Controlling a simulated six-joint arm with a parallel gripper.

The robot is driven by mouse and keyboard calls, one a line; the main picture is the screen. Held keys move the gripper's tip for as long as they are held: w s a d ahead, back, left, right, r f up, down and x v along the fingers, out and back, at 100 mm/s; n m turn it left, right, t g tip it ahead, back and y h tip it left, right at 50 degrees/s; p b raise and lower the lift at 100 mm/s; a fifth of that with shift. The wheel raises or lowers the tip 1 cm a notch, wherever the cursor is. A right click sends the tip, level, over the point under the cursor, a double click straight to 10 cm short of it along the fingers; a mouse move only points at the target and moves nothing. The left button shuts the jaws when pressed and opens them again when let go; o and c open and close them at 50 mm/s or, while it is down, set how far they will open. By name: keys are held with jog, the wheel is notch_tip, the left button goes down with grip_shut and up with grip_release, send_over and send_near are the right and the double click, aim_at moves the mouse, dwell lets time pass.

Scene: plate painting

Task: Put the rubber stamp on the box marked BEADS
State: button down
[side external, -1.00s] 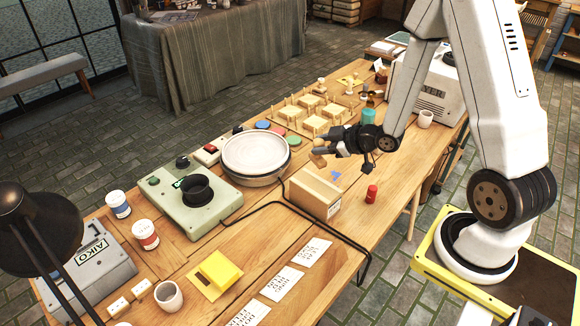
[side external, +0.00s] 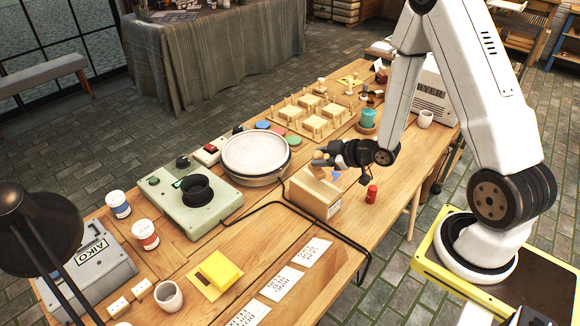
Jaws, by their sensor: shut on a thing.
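A light wooden box (side external: 312,195) stands near the middle of the table, with a small white label on its right end that is too small to read. My gripper (side external: 322,160) is directly over the back part of this box. It is shut on a small tan wooden piece, the rubber stamp (side external: 317,172), which shows just below the fingers. The stamp is low, close to the box top; I cannot tell whether it touches. The fingers hide part of the stamp.
A pegged wooden board (side external: 312,116) and a teal jar (side external: 368,118) are behind. White printed cards lie in front.

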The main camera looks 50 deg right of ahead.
aim_at(320, 170)
jog(key=shift+f, duration=2)
jog(key=shift+f, duration=0.1)
jog(key=shift+c, duration=1.4)
grip_release()
jog(key=v, duration=0.7)
jog(key=shift+s+r, duration=0.25)
